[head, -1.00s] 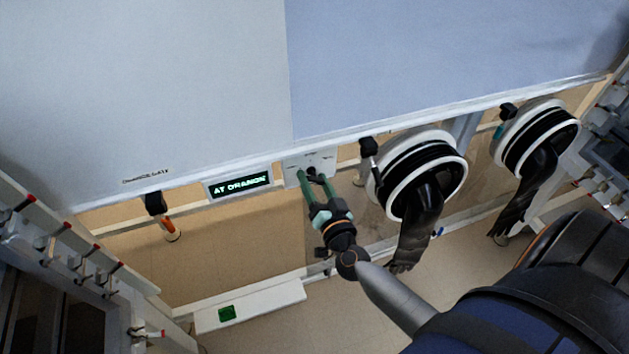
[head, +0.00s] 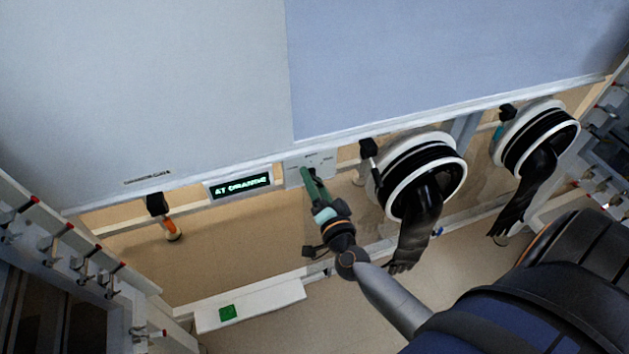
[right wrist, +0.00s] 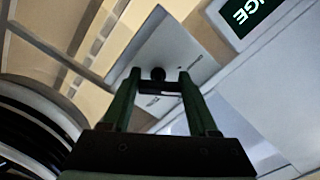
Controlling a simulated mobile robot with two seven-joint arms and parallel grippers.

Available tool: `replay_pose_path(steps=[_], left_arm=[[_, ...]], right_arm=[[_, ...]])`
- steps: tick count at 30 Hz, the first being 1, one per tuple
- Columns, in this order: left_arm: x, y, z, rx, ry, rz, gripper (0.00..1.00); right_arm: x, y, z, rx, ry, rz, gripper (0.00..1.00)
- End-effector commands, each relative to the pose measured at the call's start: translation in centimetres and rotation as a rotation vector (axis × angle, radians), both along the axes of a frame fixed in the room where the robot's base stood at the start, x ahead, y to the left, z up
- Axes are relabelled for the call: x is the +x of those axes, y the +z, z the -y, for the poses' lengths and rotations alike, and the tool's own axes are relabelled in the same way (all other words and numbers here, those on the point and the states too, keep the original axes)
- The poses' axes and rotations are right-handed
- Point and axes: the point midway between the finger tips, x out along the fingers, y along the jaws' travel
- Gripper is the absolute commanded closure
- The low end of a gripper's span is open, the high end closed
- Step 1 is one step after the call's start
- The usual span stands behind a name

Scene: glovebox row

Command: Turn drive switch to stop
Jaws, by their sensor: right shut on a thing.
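The drive switch is a small dark knob on a light switch plate (head: 313,162) below the cabinet's front edge. In the right wrist view the dark switch knob (right wrist: 158,74) shows at the fingertips, with the plate (right wrist: 172,52) behind it and small lettering too blurred to read. My right gripper (head: 309,172) has its green fingers at the plate, shut on the switch; it also shows in the right wrist view (right wrist: 158,86). The fingers hide most of the switch in the head view. My left gripper is not in view.
A display (head: 240,186) left of the plate reads "AT ORANGE". Right of the plate are a black-handled lever (head: 369,149) and two glove ports (head: 426,176) with black gloves hanging down. A white box with a green button (head: 227,312) lies low at left.

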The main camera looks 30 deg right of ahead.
Motion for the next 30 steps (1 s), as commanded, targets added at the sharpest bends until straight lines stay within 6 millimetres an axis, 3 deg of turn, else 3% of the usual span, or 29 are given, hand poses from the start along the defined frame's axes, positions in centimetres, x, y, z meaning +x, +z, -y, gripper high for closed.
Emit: replay_pose_path(steps=[21,22,30], left_arm=[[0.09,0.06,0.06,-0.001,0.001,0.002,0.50],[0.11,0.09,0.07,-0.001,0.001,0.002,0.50],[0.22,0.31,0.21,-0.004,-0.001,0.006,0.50]], right_arm=[[-0.04,-0.05,-0.06,0.094,0.001,0.020,0.96],[-0.04,-0.05,-0.06,0.094,0.001,0.020,0.38],[-0.02,0.00,-0.04,0.093,0.000,0.021,0.10]])
